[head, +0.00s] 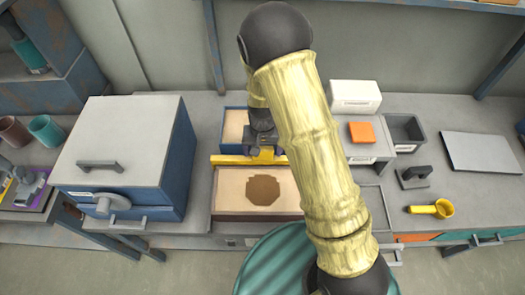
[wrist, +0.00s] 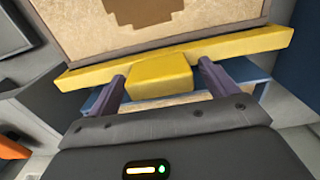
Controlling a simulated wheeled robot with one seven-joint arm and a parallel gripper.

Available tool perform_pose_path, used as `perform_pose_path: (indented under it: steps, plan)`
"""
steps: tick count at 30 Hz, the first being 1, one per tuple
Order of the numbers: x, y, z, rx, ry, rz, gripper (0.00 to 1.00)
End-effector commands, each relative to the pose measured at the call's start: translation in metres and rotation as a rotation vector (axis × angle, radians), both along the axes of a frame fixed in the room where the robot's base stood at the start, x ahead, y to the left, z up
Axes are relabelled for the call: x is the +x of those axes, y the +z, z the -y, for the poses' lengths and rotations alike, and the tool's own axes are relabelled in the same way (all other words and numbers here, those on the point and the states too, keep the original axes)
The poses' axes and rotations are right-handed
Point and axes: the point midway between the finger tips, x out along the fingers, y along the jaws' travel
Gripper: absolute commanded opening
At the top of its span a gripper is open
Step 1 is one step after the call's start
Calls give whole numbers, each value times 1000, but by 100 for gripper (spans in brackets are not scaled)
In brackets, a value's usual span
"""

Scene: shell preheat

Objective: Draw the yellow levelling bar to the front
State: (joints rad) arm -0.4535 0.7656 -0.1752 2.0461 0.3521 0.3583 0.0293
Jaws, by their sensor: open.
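The yellow levelling bar (head: 228,160) lies across the sand box (head: 222,203) near its back end, in the head view. In the wrist view the bar (wrist: 100,72) spans the picture, with a raised yellow block (wrist: 160,76) at its middle. My gripper (wrist: 162,78) is open, with one finger on each side of that block. Small gaps show between the fingers and the block. In the head view my gripper (head: 264,148) is over the bar's middle, and my arm hides the bar's right part.
A dark, notched patch (head: 262,190) marks the sand in front of the bar. A blue box with a grey lid (head: 125,140) stands left. An orange block (head: 361,132), a grey bin (head: 404,128) and a yellow scoop (head: 442,208) are on the right.

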Motion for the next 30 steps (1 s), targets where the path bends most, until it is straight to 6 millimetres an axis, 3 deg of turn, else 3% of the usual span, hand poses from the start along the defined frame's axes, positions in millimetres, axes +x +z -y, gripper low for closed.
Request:
perform_pose_path:
  steps: [4,13,22,30]
  plan:
    - [0,-11,0,1,0,-1,85]
    - [0,-13,0,1,0,1,84]
    - [0,-13,0,1,0,1,25]
    - [0,-12,-1,1,0,1,23]
